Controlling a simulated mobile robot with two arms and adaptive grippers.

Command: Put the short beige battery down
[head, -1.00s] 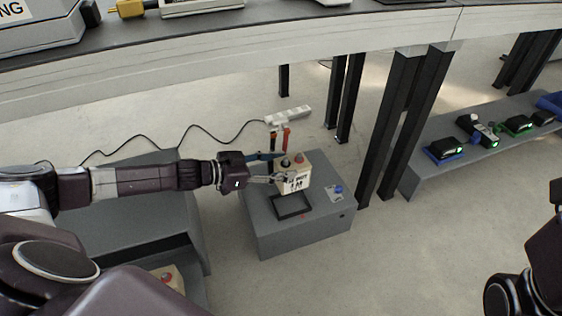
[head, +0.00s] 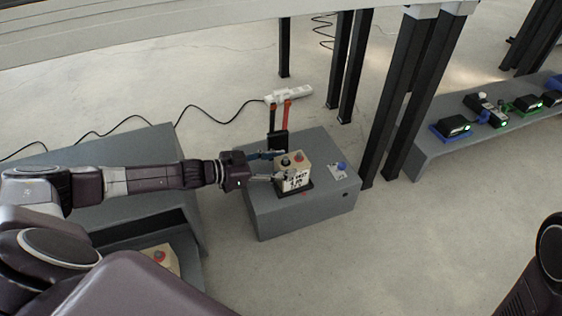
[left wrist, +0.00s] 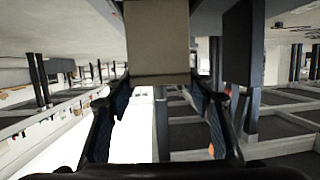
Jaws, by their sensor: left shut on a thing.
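The short beige battery (head: 294,173) has a black and a red terminal on top and dark lettering on its front. In the head view it is upright at the black square (head: 309,188) on top of a grey box (head: 330,201). I cannot tell whether its base touches the square. My left gripper (head: 270,166) is shut on the battery from the left side. In the left wrist view the battery (left wrist: 157,40) fills the upper middle, between the fingers. My right gripper is out of view; only part of my right arm shows at the right edge.
A black block with red and black leads (head: 278,140) stands behind the battery. A blue button (head: 342,166) is on the box's right side. Another beige battery (head: 160,258) sits in the grey unit at lower left. A low bench (head: 440,155) with several devices is at right.

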